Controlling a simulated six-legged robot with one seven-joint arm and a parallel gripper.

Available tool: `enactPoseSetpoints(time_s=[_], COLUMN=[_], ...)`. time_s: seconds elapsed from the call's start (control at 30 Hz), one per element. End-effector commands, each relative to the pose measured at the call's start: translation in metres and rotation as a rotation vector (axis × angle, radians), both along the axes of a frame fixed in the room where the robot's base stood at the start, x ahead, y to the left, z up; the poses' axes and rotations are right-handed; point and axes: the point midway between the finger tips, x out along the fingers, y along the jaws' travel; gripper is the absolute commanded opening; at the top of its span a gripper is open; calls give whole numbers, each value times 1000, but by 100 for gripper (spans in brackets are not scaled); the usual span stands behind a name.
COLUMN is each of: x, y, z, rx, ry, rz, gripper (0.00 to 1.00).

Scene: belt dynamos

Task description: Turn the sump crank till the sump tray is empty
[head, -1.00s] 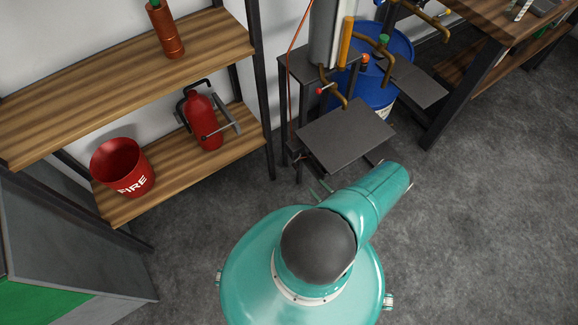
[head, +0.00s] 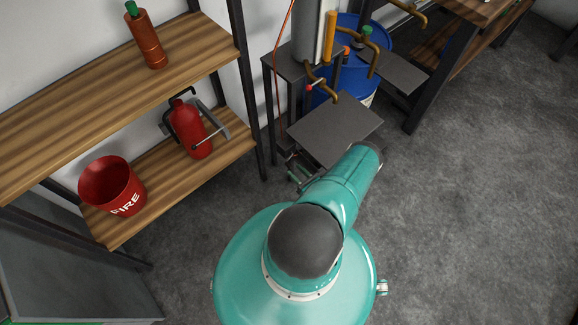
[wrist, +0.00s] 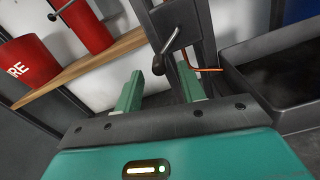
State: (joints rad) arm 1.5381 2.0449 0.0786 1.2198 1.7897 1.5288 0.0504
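In the head view my gripper (head: 301,174) is partly hidden by my arm, low beside the stand. A dark, shallow tray (wrist: 236,92), apparently the sump tray, lies at the right of the wrist view. I see no clear liquid in its visible part.
A stand with a flat grey plate (head: 335,128) is above my gripper. A blue drum (head: 345,85) and brass pipes are behind it. Wooden shelves at left hold a red bucket (head: 112,188) and a red extinguisher (head: 190,128). Floor at right is clear.

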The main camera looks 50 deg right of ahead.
Motion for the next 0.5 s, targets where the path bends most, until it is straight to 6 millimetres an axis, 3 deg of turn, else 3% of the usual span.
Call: enactPoseSetpoints(time_s=[0.2, 0.5], x=[36, 47], y=[-6, -7], z=[0, 0], rx=[0, 1], ry=[-1, 0], rz=[1, -1], gripper=[40, 40])
